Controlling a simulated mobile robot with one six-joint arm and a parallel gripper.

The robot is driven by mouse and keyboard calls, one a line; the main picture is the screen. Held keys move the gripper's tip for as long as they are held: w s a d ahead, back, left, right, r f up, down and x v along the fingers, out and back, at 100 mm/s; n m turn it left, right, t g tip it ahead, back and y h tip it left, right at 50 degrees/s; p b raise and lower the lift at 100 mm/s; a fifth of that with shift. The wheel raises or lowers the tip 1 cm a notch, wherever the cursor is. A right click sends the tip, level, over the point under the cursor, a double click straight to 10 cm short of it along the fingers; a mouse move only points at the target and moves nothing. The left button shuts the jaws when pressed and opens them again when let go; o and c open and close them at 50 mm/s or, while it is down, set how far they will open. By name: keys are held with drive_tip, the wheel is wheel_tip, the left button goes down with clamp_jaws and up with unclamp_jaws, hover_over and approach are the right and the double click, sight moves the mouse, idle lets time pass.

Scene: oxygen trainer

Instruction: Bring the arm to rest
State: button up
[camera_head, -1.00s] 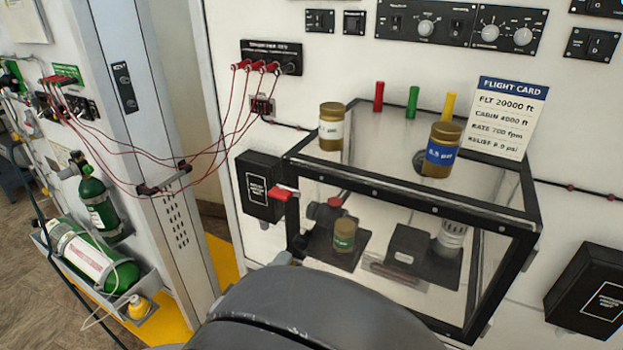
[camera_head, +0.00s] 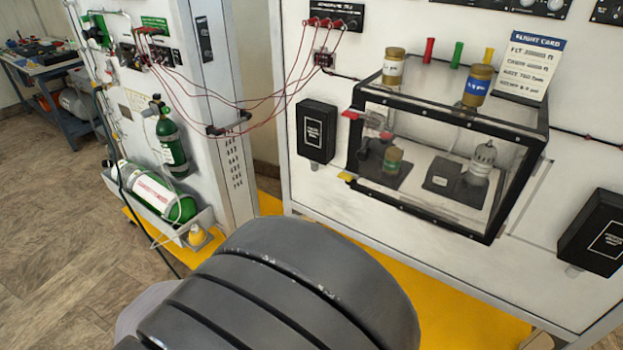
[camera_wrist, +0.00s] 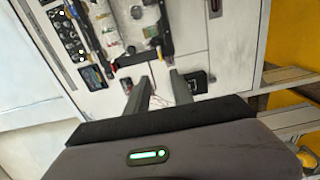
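My gripper (camera_wrist: 160,78) shows in the wrist view with its two dark fingers apart and nothing between them. It points toward the white panel wall, clear of it. In the head view my dark arm fills the bottom middle, and the gripper itself is out of sight. The clear chamber with a black frame (camera_head: 455,115) stands on the panel beyond my arm. It also shows tilted at the top of the wrist view (camera_wrist: 168,45).
Two capped jars, one white-labelled (camera_head: 393,67) and one blue-labelled (camera_head: 478,86), stand on the chamber. Green cylinders (camera_head: 170,143) are at left. A blue workbench (camera_head: 62,92) stands farther left. Red leads (camera_head: 283,88) hang in front of the panels. The wooden floor (camera_head: 50,220) at left is open.

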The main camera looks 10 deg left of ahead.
drive_tip(key=shift+w, duration=0.15)
drive_tip(key=s+d+m+g+h, duration=0.25)
drive_tip(key=d+m+g, duration=0.5)
drive_tip(key=d, duration=1.05)
drive_tip(key=s+d+f+m+g+y, duration=0.4)
drive_tip(key=s+d+g+y, duration=0.25)
drive_tip(key=s, duration=0.35)
drive_tip(key=a+r+m+t+y, duration=0.1)
drive_tip(key=y, duration=0.1)
drive_tip(key=a+r+m+t+y, duration=0.1)
drive_tip(key=m+y, duration=0.1)
drive_tip(key=a+r+m+t+y, duration=0.1)
drive_tip(key=r+m, duration=0.1)
drive_tip(key=shift+s+a+m+t+y, duration=0.25)
drive_tip(key=shift+s+a+t+y, duration=0.05)
drive_tip(key=shift+s+y, duration=0.1)
